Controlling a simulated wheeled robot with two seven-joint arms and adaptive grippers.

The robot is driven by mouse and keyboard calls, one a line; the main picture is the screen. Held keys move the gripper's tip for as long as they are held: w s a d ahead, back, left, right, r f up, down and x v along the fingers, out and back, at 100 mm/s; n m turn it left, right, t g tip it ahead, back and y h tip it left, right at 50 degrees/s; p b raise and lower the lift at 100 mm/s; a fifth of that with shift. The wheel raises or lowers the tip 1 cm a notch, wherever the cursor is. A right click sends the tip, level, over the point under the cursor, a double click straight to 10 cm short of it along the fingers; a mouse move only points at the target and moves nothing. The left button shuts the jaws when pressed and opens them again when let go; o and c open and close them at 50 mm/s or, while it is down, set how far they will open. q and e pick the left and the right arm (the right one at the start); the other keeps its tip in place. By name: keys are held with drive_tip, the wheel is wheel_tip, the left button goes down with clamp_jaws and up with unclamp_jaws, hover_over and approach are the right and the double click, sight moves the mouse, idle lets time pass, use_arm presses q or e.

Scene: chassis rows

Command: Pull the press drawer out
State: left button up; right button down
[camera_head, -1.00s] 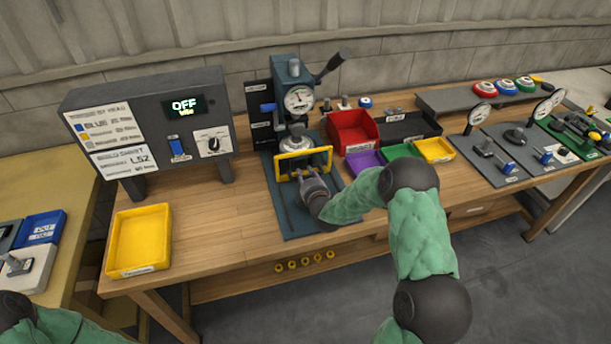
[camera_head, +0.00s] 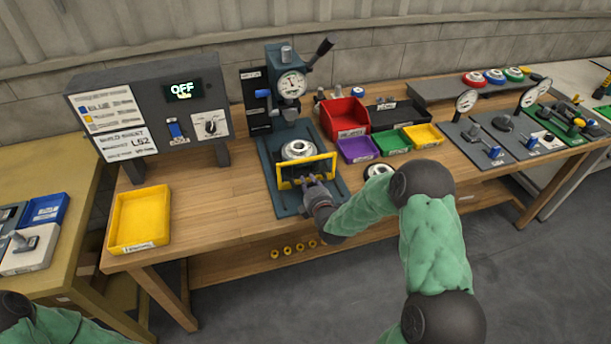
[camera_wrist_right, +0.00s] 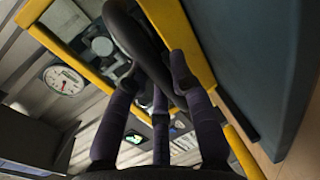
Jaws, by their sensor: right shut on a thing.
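The press (camera_head: 290,95) stands on the workbench with its dial and lever at the top. Its drawer has a yellow frame (camera_head: 331,162) at the front, standing out toward me over the blue base plate, with a metal ring part (camera_head: 299,149) behind it. My right gripper (camera_head: 313,188) is at the front of this frame, shut on the drawer's dark handle. The right wrist view shows my fingers (camera_wrist_right: 165,85) around the dark handle (camera_wrist_right: 135,35), with the yellow frame (camera_wrist_right: 65,62) beyond. My left gripper is out of view; only part of my left arm shows at bottom left.
A grey control box (camera_head: 150,115) reading OFF and a yellow tray (camera_head: 140,220) stand left of the press. Red (camera_head: 345,117), purple (camera_head: 357,149), green and yellow bins stand to its right. Bare bench lies between tray and press.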

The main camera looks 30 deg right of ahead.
drive_tip(key=v, duration=0.2)
drive_tip(key=f+v, duration=0.1)
drive_tip(key=v, duration=0.3)
drive_tip(key=shift+s+a+f, duration=0.15)
drive_tip(key=shift+s+f, duration=0.05)
drive_tip(key=shift+s, duration=0.35)
drive_tip(key=c, duration=1.1)
unclamp_jaws()
drive_tip(key=shift+o, duration=0.2)
drive_tip(key=shift+r, duration=0.1)
drive_tip(key=v, duration=1.2)
